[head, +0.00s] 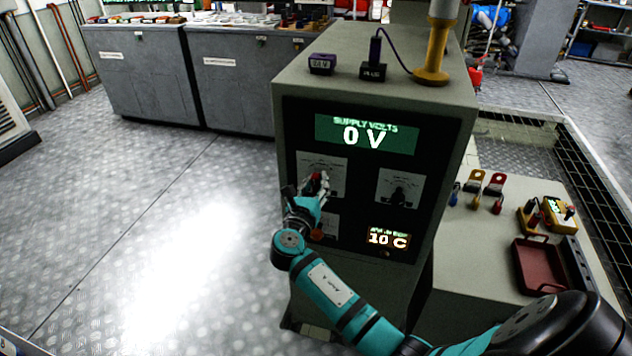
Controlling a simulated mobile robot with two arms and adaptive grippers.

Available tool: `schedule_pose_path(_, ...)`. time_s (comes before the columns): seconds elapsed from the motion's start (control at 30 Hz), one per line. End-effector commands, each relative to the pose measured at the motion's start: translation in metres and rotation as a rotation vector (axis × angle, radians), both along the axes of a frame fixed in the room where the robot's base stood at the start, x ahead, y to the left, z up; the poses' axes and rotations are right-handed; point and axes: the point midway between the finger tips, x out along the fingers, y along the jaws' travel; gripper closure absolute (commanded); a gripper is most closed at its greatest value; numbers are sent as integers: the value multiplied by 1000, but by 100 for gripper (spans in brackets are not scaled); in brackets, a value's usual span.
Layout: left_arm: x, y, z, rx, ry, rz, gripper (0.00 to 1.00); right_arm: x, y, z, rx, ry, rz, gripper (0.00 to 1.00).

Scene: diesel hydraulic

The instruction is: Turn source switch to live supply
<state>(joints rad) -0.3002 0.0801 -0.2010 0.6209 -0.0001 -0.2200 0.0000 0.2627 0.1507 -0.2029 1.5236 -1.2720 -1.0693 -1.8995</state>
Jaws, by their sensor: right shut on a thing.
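A grey cabinet (455,95) has a black front panel. A green screen (366,134) on it reads "SUPPLY VOLTS 0 V". The upper left white plate (336,165) is partly covered by my right gripper (317,182). The gripper is shut on the switch knob at that plate; the knob is mostly hidden and its setting cannot be read. The plate labels are too small to read. My left gripper is not in view.
A small display (388,239) reads "10 C". On the cabinet top are two small dark blocks and a yellow post (436,50). A low bench (470,250) at right holds a red tray (538,266) and a yellow meter (559,213). The floor at left is clear.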

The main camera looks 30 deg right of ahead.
Motion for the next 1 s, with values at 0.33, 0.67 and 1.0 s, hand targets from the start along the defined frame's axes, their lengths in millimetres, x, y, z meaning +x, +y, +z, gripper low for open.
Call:
schedule_pose_path(0.33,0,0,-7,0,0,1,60,-1,0,-2,216,-250,0,100)
schedule_pose_path(0.67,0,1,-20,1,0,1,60,-3,-1,-4,410,-477,0,100)
schedule_pose_path(1.0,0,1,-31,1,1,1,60,-3,-2,-4,548,-638,-1,100)
